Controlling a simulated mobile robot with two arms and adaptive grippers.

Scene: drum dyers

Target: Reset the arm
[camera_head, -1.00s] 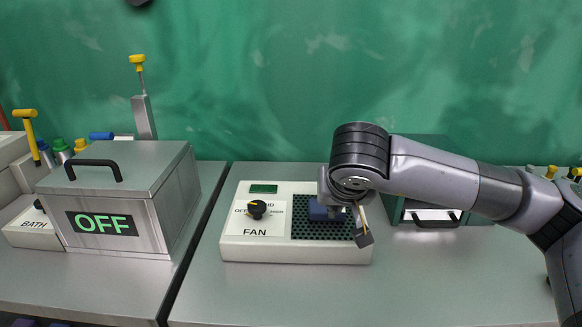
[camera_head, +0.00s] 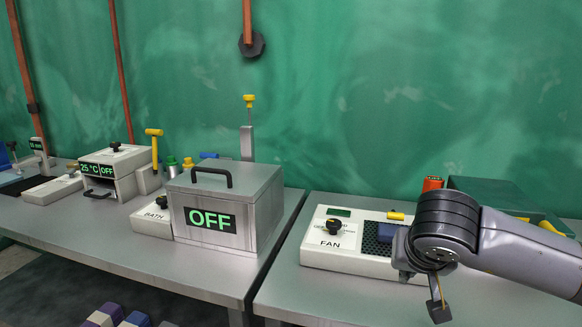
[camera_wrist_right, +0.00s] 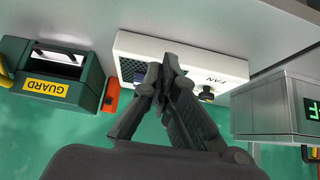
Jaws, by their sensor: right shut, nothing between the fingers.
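My right arm reaches in from the right in the head view, with its wrist over the right end of the white FAN unit (camera_head: 340,262). My right gripper (camera_head: 438,302) hangs below the wrist, partly hidden by it, in front of the unit's right end. In the right wrist view the fingers (camera_wrist_right: 170,72) are closed together and empty, and overlap the FAN unit from this angle. A dark blue block (camera_head: 388,232) sits on the unit's black grille. My left gripper is not in view.
A steel box marked OFF (camera_head: 232,205) stands left of the FAN unit, across a gap between tables. A green GUARD box (camera_wrist_right: 50,82) and an orange-red item (camera_wrist_right: 111,95) are beside the unit. A small oven-like device (camera_head: 112,168) is farther left.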

